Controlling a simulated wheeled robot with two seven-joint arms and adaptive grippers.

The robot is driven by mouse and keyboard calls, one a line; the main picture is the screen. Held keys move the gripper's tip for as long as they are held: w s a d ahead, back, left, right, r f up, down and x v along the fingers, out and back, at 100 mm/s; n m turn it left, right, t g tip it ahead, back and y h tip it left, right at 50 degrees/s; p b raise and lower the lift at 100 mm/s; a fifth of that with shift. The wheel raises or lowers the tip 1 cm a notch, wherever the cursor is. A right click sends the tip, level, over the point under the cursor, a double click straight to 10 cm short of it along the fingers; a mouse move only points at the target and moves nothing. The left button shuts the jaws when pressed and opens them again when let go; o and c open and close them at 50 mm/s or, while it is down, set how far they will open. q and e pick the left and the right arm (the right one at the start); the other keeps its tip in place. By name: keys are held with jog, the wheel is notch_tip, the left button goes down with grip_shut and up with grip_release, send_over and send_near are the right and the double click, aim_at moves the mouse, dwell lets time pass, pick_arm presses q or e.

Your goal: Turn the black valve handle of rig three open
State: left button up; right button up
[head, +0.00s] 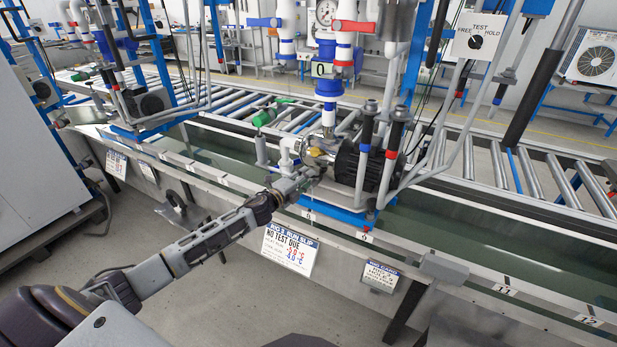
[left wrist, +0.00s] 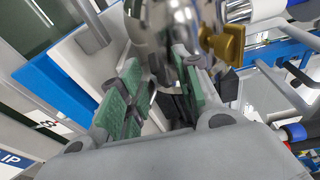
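Rig three stands in the middle of the head view, with a slip reading "RIG 3 RUN SLIP" (head: 290,248) below it. Its pump has a black finned motor (head: 366,165) and a shiny metal head. I cannot make out a black valve handle for certain. My left gripper (head: 308,178) is at the front left of the pump head, close to a brass part (head: 318,153). In the left wrist view its green-padded fingers (left wrist: 160,98) are apart, with shiny metal pipework (left wrist: 165,35) just beyond them. The brass part (left wrist: 228,42) is right of the fingers. My right gripper is not in view.
Above the pump are a blue lever (head: 263,22), a red lever (head: 352,27) and a gauge (head: 325,12). A FREE/TEST/HOLD switch box (head: 477,38) is at right. Slim upright pipes crowd the motor's right side. A roller conveyor (head: 480,190) runs behind.

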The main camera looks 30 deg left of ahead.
pick_arm(q)
jog(key=shift+x, duration=1)
grip_shut()
